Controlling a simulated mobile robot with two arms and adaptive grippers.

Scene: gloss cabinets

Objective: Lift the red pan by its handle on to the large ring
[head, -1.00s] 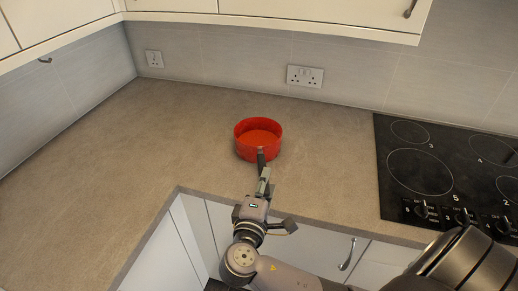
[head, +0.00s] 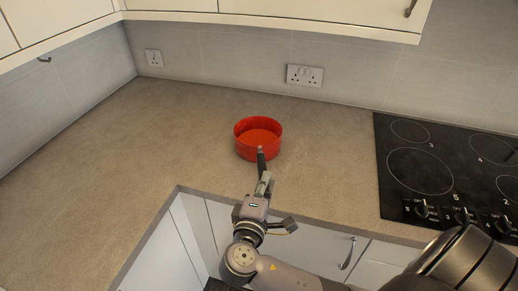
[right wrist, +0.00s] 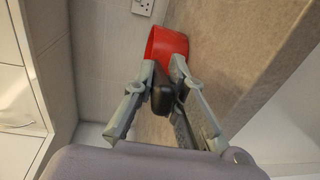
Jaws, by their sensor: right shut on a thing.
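The red pan (head: 258,138) stands upright on the worktop, left of the hob, with its dark handle (head: 261,160) pointing toward me. My right gripper (head: 264,180) is at the handle. In the right wrist view the two fingers (right wrist: 163,92) are closed around the black handle (right wrist: 162,95), with the red pan (right wrist: 168,45) just beyond. The large ring (head: 420,171) is the front left ring of the black hob, to the right of the pan, and is bare. My left gripper is not in view.
The black hob (head: 384,150) has other rings and a row of knobs (head: 462,215) at its front. The worktop (head: 325,150) between pan and hob is clear. Wall cabinets (head: 300,18) hang above the back, and a socket (head: 305,76) is on the wall.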

